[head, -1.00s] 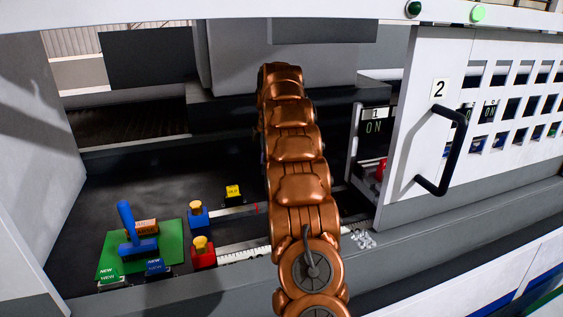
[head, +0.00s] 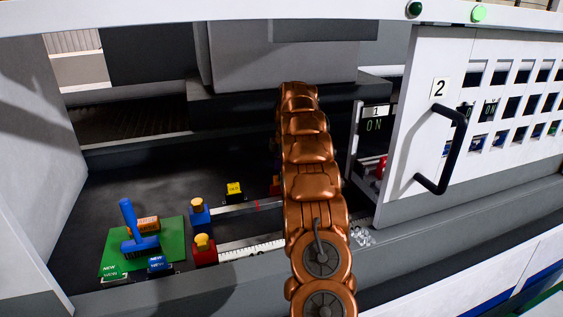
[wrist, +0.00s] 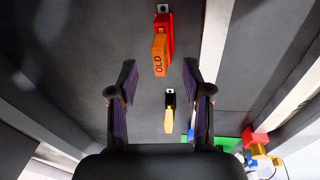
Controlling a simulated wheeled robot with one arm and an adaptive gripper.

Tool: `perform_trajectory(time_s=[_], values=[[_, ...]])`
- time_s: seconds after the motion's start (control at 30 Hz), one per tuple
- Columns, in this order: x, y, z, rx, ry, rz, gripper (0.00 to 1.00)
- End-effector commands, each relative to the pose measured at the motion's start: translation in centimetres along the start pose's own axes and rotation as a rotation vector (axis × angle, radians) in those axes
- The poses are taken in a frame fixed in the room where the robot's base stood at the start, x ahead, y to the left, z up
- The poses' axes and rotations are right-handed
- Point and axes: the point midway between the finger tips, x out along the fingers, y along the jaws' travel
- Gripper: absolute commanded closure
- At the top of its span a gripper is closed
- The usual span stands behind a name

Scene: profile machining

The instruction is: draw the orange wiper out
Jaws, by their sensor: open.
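The orange wiper (wrist: 160,54), marked OLD, sits in a red holder (wrist: 164,22) at the top middle of the wrist view. My gripper (wrist: 159,82) is open and empty, with its fingers spread to the left and right. The wiper lies ahead of the fingertips, apart from them and roughly in line with the gap. In the head view a red part (head: 275,185) shows at the left edge of my arm; the wiper and my gripper are hidden behind the arm there.
A yellow piece on a black base (head: 234,190) lies nearby; it also shows between my fingers in the wrist view (wrist: 169,118).

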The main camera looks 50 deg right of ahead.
Motion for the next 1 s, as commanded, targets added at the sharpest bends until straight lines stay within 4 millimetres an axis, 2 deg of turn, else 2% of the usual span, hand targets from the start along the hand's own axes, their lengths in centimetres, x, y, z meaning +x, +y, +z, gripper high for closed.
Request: perform_trajectory(time_s=[0.3, 0.7, 1.0], values=[[3.0, -0.1, 0.0, 0.002, 0.002, -0.004, 0.51], [3.6, -0.1, 0.0, 0.001, 0.001, -0.001, 0.51], [3.5, -0.1, 0.0, 0.001, 0.001, -0.001, 0.81]])
